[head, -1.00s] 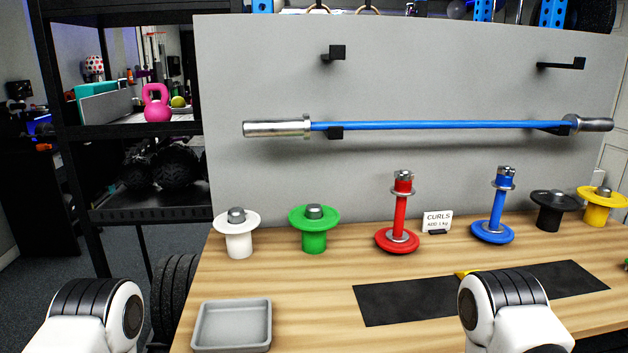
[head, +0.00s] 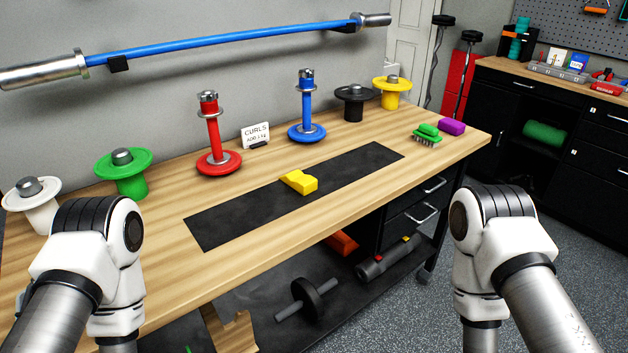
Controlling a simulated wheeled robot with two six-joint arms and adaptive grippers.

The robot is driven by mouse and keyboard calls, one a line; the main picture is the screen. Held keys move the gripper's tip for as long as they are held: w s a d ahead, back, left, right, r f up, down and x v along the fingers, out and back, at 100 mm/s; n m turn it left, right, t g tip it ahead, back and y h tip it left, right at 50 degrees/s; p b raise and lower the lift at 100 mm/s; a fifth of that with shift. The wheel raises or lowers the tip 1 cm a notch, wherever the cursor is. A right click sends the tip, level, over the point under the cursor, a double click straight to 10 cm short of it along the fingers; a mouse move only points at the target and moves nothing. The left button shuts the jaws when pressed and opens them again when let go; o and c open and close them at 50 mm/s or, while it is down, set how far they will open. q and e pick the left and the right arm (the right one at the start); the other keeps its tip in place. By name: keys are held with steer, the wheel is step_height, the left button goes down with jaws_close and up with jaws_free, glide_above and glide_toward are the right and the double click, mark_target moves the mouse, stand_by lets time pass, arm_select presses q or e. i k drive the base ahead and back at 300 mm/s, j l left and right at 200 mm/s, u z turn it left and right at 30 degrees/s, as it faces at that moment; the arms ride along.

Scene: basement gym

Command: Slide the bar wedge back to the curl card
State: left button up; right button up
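The yellow bar wedge (head: 299,182) lies on the black mat (head: 222,228), near the middle of it. The curl card (head: 255,134), a small white sign reading CURLS, stands at the back of the bench between the red dumbbell (head: 213,140) and the blue dumbbell (head: 306,110). The wedge is apart from the card, in front of it and to the right. My two arms come in at the lower left and lower right, but only their links show. Both grippers are below the picture or hidden, and neither arm touches the wedge.
White (head: 36,203), green (head: 124,174), black (head: 354,102) and yellow (head: 391,92) plate holders line the back of the bench (head: 195,290). A green brush (head: 427,134) and a purple block (head: 451,127) lie at the right end. The bench between wedge and card is clear.

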mark_target(305, 184)
steer(key=i+l, duration=0.15)
steer(key=l, duration=0.2)
steer(key=i+l, duration=0.1)
steer(key=l, duration=0.25)
steer(key=i+l, duration=0.15)
steer(key=l, duration=0.2)
steer(key=i+l+u, duration=0.1)
steer(key=l, duration=0.2)
